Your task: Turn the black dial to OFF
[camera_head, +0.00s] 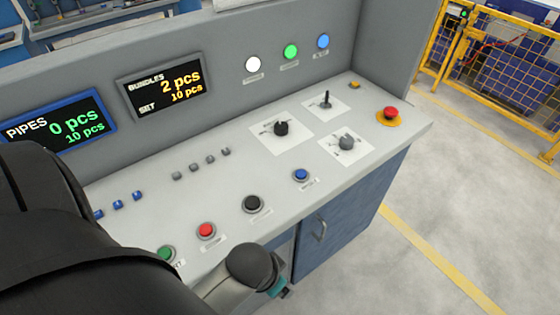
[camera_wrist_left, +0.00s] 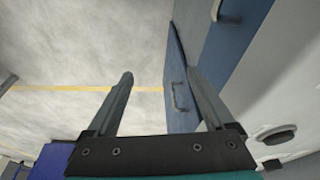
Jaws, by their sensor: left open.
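The black dial (camera_head: 282,128) sits on a white label plate on the upper right part of the sloped console; its pointer setting is too small to read. My left arm comes in from the lower left in the head view, and its teal wrist part shows at the console's front edge, well below the dial. In the left wrist view my left gripper (camera_wrist_left: 159,78) is open, with nothing between its fingers. The dial is not recognisable in that view. My right gripper is in neither view.
A grey dial (camera_head: 346,142), a small black lever (camera_head: 326,100) and a red emergency button (camera_head: 390,113) are near the black dial. Black (camera_head: 253,203), red (camera_head: 206,230) and blue (camera_head: 301,175) buttons line the front. A blue cabinet door (camera_head: 335,220) is below; open floor lies right.

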